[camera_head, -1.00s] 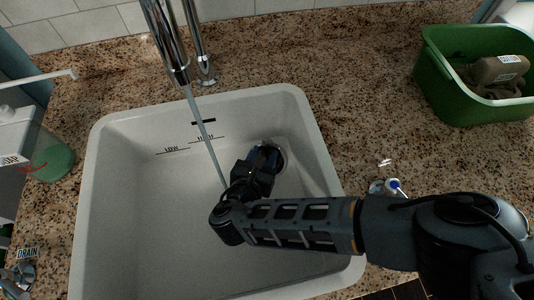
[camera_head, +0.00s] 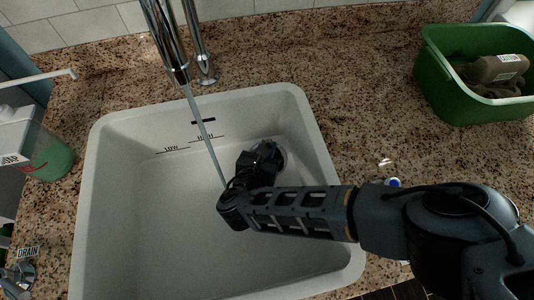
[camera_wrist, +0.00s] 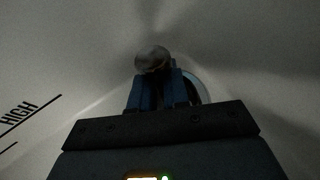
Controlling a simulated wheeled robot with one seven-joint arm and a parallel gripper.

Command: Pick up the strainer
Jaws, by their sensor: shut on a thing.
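In the wrist view, a small rounded grey metallic piece, which looks like the strainer (camera_wrist: 152,58), is at the tips of my gripper's blue fingers. My gripper (camera_wrist: 157,77) is shut on it. Its lower part is hidden by the fingers. In the head view my gripper (camera_head: 267,156) points down into the sink near its back right, over the drain area. The strainer is hidden there behind my gripper. A pale drain ring (camera_wrist: 199,88) shows just right of the fingers in the wrist view.
The white sink (camera_head: 120,210) surrounds my gripper, with its right wall close by. Water runs from the faucet (camera_head: 170,45) left of my gripper. A green tub (camera_head: 450,98) stands at the back right, and a soap bottle (camera_head: 48,155) at the left.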

